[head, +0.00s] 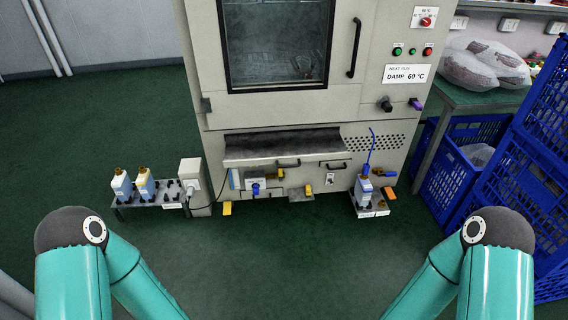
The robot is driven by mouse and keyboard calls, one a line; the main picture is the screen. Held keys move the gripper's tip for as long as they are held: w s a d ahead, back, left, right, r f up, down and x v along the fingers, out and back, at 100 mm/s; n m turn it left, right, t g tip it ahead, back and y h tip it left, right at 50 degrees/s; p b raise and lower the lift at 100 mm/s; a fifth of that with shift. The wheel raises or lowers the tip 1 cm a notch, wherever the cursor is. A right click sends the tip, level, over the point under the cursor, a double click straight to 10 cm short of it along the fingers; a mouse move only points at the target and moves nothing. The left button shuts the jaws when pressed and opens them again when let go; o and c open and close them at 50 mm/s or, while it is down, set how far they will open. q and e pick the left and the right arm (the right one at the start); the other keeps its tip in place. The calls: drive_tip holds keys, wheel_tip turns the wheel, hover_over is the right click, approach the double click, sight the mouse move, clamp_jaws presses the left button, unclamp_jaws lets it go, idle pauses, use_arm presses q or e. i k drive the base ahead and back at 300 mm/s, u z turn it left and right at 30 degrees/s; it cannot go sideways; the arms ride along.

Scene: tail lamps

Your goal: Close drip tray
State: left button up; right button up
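The drip tray (262,147) appears to be the wide, shallow dark tray low on the front of the grey test cabinet (375,60), under its window door. Its dark top surface shows in front of the cabinet face, so it looks pulled out. A dark handle (288,163) is on the front below it. My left arm comes in at the lower left and my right arm at the lower right. Both grippers are outside the picture, and neither arm touches the cabinet.
A low rack with bottles (145,184) stands left of the cabinet. Blue crates (475,165) and a bench (480,97) are at right. The green floor in front is clear.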

sight(296, 147)
drive_tip(key=z, duration=0.05)
drive_tip(key=i, duration=0.9)
drive_tip(key=u, duration=0.25)
drive_tip(key=k, duration=0.5)
drive_tip(key=u, duration=0.45)
drive_tip(key=i, duration=0.5)
drive_tip(key=u, duration=0.1)
